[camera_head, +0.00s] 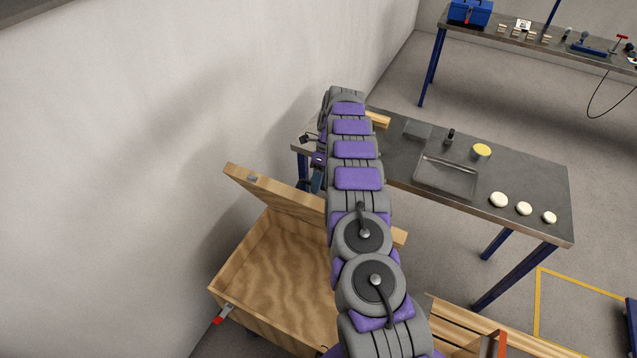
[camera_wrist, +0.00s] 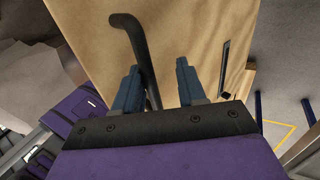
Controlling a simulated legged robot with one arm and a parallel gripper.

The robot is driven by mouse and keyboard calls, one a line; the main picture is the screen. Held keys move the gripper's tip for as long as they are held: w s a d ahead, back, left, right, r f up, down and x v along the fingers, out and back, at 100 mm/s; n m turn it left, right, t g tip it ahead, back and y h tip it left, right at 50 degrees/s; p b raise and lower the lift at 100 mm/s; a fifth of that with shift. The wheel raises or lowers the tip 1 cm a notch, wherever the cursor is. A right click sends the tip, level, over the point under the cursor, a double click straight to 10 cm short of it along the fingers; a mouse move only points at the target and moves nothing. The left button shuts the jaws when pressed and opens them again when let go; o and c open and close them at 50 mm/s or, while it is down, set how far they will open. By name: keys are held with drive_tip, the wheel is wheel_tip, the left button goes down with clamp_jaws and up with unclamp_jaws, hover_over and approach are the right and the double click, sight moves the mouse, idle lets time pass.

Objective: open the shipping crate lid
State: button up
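The wooden shipping crate (camera_head: 275,262) stands at the lower left in the head view, with its inside visible and looking empty. Its lid (camera_head: 275,192) is raised and tilted up along the far side; my arm hides part of it. In the wrist view the lid's wooden face (camera_wrist: 205,38) fills the middle. A dark curved handle (camera_wrist: 128,24) runs down from the top, close beside the left finger. My gripper (camera_wrist: 160,85) has its two blue fingers well apart, and nothing is clamped between them. In the head view the gripper is mostly hidden behind my arm.
A wall rises on the left, close to the crate. A metal table (camera_head: 540,195) with a tray (camera_head: 447,194) and dough pieces stands behind and right of my arm. A slatted wooden thing (camera_head: 465,322) is at the lower right. Open floor lies further right.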

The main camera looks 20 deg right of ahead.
drive_tip(key=s+a+r, duration=0.1)
drive_tip(key=s+r, duration=0.1)
drive_tip(key=s, duration=0.6)
drive_tip(key=s+a+r, duration=0.1)
drive_tip(key=s+r, duration=0.1)
drive_tip(key=s, duration=0.5)
drive_tip(key=shift+s+r, duration=0.3)
drive_tip(key=shift+s, duration=0.1)
idle(0.4)
drive_tip(key=shift+s+a, duration=0.1)
drive_tip(key=w+d+r+p, duration=0.6)
drive_tip(key=w+d+p, duration=0.3)
drive_tip(key=w+d, duration=0.3)
drive_tip(key=shift+w+d+r, duration=0.15)
idle(2.0)
drive_tip(key=shift+d, duration=0.1)
